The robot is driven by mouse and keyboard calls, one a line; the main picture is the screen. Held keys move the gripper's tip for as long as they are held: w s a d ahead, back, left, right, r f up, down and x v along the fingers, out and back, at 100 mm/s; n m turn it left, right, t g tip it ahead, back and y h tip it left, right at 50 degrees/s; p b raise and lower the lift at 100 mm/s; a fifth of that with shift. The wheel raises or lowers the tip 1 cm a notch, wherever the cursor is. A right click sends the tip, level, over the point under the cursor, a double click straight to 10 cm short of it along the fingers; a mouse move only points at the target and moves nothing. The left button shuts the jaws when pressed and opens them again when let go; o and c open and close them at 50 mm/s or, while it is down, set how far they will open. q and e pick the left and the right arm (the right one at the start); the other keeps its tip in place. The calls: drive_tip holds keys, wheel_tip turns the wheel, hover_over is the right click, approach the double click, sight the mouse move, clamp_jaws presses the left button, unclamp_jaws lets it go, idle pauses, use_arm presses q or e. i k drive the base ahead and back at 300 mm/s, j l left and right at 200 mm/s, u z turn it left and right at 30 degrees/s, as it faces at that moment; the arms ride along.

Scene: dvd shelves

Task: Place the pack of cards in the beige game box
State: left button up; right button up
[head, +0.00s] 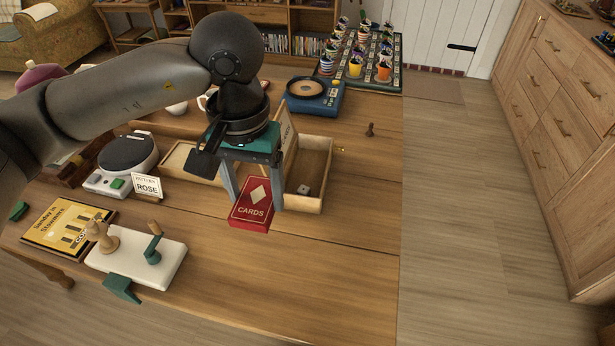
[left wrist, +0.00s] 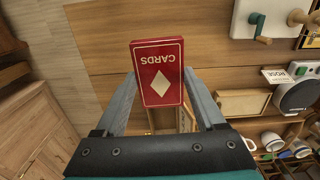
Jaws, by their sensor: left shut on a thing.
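The red pack of cards (head: 252,205), marked CARDS with a pale diamond, is held by my left gripper (head: 251,194). The pack also shows between the two fingers in the left wrist view (left wrist: 158,74). The gripper is shut on it, and the pack appears to be above the table, in front of the game box. My gripper and arm hide part of the box. My right gripper is not in view.
A white board with a green crank (head: 137,262) and a yellow book (head: 67,228) lie at front left. A ROSE sign (head: 147,188) stands by a round-topped device (head: 127,156). A blue device (head: 315,96) and potted plants are behind. The table's front right is clear.

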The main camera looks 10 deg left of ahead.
sight(311, 160)
drive_tip(key=i+l+u, duration=0.15)
drive_tip(key=l+u, duration=0.2)
drive_tip(key=l, duration=0.4)
drive_tip(key=l+u, duration=0.35)
drive_tip(key=l, duration=0.4)
drive_tip(key=i+l+u, duration=0.3)
drive_tip(key=i+l, duration=0.35)
drive_tip(key=i, duration=0.25)
